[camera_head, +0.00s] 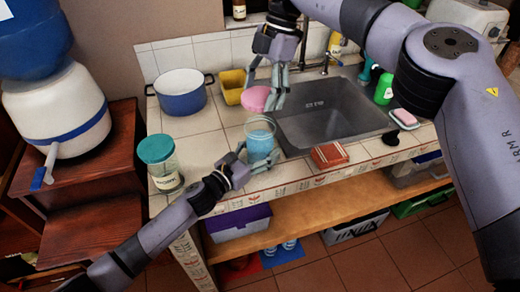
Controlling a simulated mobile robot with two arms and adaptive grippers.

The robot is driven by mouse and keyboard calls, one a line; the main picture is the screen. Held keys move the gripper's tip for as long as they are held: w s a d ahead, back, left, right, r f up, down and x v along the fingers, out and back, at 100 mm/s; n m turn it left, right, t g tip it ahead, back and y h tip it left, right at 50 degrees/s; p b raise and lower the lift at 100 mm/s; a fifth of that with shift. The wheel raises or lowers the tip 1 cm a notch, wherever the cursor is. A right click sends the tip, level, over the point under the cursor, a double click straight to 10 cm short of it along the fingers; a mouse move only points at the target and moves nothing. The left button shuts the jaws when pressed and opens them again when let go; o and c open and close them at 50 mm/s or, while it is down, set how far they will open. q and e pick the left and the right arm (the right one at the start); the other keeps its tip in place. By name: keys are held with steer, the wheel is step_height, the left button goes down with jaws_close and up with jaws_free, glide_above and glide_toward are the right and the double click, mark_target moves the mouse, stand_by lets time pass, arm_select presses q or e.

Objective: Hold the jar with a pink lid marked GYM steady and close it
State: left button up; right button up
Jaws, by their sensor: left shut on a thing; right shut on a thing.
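An open clear jar (259,143) with blue contents stands upright on the tiled counter near its front edge, left of the sink. My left gripper (258,164) is shut on the jar's lower part from the front. A pink lid (256,99) is in my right gripper (272,92), which is shut on it from above. The lid is above and a little behind the jar's rim, apart from it. I cannot read any GYM mark; the fingers hide part of the jar.
A jar with a teal lid (157,157) stands to the left. A blue pot (181,95) and a yellow container (232,86) are behind. The sink (330,118) is to the right, with a red-brown block (329,155) before it. Bare tiles lie left of the jar.

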mark_target(262, 117)
arm_select(q)
steer(key=c, duration=0.5)
steer(key=shift+o, duration=0.2)
arm_select(e)
steer(key=shift+f, duration=2.5)
steer(key=shift+f, duration=0.85)
steer(key=shift+f, duration=0.55)
